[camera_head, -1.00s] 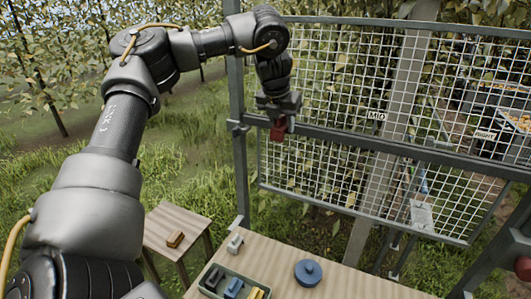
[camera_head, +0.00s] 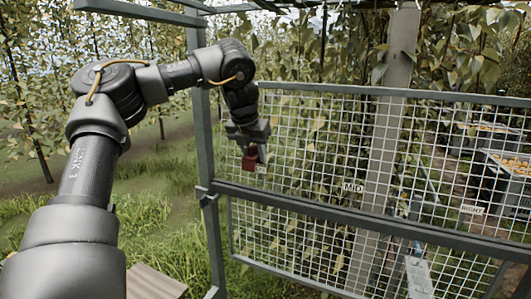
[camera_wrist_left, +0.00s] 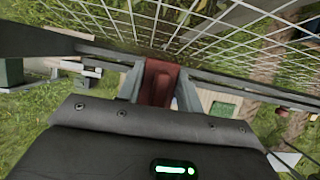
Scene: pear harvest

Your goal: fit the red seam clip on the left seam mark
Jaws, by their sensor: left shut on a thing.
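My left gripper (camera_head: 249,148) is shut on the red seam clip (camera_head: 249,163) and holds it in front of the upper mesh panel, near the left post. In the head view the clip appears above the horizontal rail. In the left wrist view the red clip (camera_wrist_left: 157,83) sits between the two fingers, with mesh just beyond it. A small pale tag (camera_head: 262,169), partly hidden by the clip, shows right beside it; its lettering cannot be read. I cannot tell whether the clip touches the mesh. My right gripper is not in view.
The horizontal rail (camera_head: 300,209) crosses below the clip, and the left post (camera_head: 204,140) stands to its left. Tags reading MID (camera_head: 352,187) and RIGHT (camera_head: 472,209) hang further right. A wooden table top (camera_head: 150,283) shows at the bottom.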

